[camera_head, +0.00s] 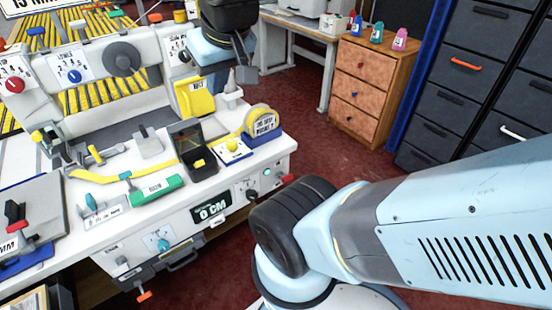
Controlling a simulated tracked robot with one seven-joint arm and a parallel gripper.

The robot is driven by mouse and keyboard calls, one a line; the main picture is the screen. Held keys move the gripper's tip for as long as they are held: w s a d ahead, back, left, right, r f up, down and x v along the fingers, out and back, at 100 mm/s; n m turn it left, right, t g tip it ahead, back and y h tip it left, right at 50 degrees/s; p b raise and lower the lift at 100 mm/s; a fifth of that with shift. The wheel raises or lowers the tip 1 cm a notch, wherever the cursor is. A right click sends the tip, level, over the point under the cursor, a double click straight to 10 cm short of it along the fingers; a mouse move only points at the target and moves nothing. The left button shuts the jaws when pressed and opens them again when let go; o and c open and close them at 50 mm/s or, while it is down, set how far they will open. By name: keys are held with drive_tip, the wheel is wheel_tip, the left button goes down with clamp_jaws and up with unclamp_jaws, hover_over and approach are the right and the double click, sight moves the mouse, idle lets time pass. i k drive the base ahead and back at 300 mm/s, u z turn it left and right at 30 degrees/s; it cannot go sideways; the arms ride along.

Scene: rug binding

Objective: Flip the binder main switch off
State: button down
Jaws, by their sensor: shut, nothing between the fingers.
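The binder (110,115) is a white machine at the left with several knobs and switches. I cannot tell from the labels which one is the main switch. A black rotary control (251,196) sits on its front panel, right of the "0 CM" display (211,207). A black knob (184,57) on a small white plate is on the upright back panel, just left of my arm. My gripper (246,76) is shut and empty, above the right end of the machine near a yellow tag (196,97). It looks apart from the machine's parts, though depth is hard to judge.
A wooden drawer unit (372,90) and dark cabinets (480,75) stand behind. Red floor (300,140) is clear between. My arm fills the lower right.

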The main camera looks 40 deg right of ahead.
sight(289, 177)
drive_tip(key=z, duration=0.2)
drive_tip(key=k, duration=0.6)
drive_tip(key=z, duration=0.5)
